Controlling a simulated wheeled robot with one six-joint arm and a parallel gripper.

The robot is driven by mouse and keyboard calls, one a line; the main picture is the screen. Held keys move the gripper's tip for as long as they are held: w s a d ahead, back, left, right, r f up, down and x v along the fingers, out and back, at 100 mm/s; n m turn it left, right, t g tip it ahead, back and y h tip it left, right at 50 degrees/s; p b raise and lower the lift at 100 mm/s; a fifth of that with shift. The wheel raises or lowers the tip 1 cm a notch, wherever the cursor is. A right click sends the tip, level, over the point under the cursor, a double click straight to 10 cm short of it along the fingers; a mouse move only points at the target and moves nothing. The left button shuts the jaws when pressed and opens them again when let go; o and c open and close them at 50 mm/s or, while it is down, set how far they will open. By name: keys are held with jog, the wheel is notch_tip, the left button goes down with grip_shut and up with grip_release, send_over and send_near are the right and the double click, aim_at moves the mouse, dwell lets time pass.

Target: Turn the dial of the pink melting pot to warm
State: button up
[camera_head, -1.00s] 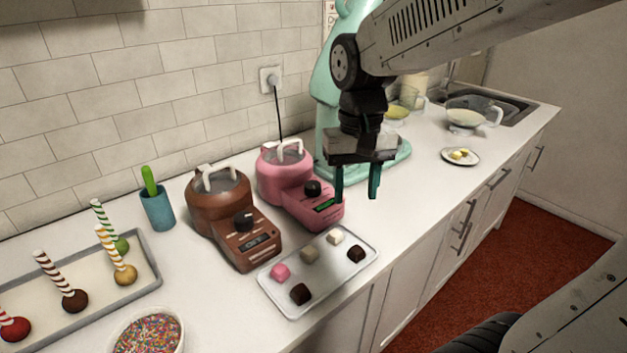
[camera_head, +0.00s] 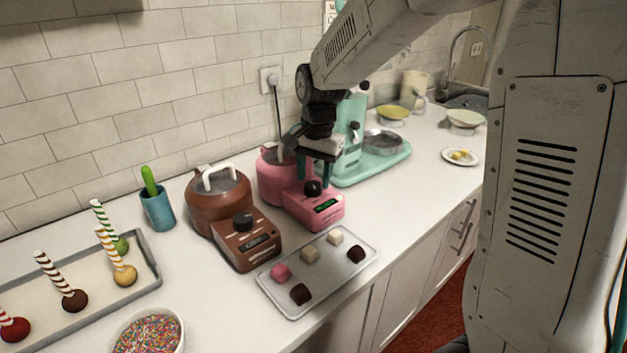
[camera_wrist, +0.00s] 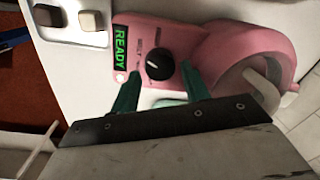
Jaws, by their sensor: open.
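The pink melting pot (camera_head: 272,178) stands on the white counter beside the brown one. Its black dial (camera_head: 313,188) is on the sloped front panel; in the wrist view the dial (camera_wrist: 159,64) shows a white pointer line, and a green display (camera_wrist: 120,47) reads READY. My gripper (camera_head: 313,177) is over the pink pot's front panel. In the wrist view its two green fingers (camera_wrist: 160,85) are apart and empty, with the dial just beyond their tips, between their lines. I cannot tell whether they touch it.
The brown melting pot (camera_head: 217,205) stands close on the left. A tray of chocolates (camera_head: 318,291) lies in front. The mint-green mixer (camera_head: 372,165) stands close behind on the right. A blue cup (camera_head: 157,211) and a sprinkles bowl (camera_head: 149,333) are further left.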

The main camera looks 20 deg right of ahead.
jog(key=shift+f, duration=0.95)
jog(key=c, duration=0.7)
jog(key=shift+n, duration=0.3)
jog(key=n, duration=0.4)
jog(key=shift+n, duration=0.3)
jog(key=shift+w+n+g, duration=0.1)
jog(key=shift+n+g, duration=0.2)
jog(key=shift+n, duration=1.9)
